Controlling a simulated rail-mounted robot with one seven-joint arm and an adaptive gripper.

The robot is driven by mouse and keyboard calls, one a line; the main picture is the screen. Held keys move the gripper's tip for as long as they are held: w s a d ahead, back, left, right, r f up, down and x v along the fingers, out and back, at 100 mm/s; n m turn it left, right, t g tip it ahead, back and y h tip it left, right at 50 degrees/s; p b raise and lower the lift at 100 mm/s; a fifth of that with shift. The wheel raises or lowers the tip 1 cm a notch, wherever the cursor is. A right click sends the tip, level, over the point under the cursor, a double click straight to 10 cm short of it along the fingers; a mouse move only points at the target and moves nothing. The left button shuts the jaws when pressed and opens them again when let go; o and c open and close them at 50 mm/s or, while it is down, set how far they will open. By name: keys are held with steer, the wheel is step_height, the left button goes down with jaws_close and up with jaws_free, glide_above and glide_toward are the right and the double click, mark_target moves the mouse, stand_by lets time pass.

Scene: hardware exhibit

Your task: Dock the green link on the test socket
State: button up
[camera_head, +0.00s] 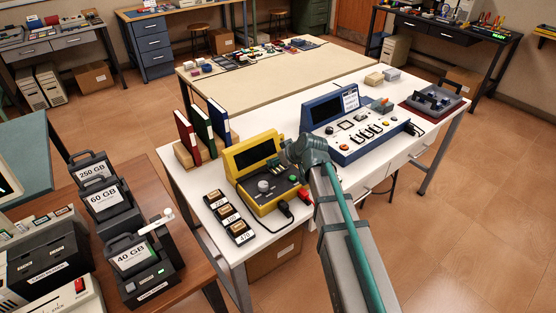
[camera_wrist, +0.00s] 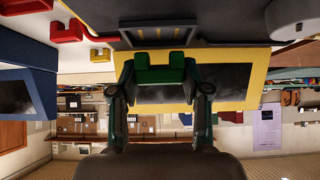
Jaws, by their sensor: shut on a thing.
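The green link (camera_wrist: 160,68) is between the fingertips of my gripper (camera_wrist: 160,76) in the wrist view, which looks upside down. My gripper is shut on it. Just above the link in the picture is a grey framed part (camera_wrist: 158,37) on a dark panel; it may be the test socket, but I cannot tell. The link looks apart from it. The yellow tester (camera_head: 262,165) is on the white table in the head view, and its yellow frame and dark screen (camera_wrist: 222,80) show behind my fingers. My arm hides the link in the head view.
A blue console (camera_head: 345,123) stands to the right of the yellow tester. Red, green and blue binders (camera_head: 203,130) stand to its left, and small black modules (camera_head: 229,217) lie in front. Red plugs (camera_head: 304,194) are at its right edge.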

steer(key=shift+f+b, duration=0.65)
steer(key=shift+f, duration=0.15)
stand_by(0.4)
steer(key=o, duration=0.7)
steer(key=shift+c, duration=0.2)
steer(key=p+v, duration=0.4)
steer(key=v, duration=0.7)
stand_by(0.5)
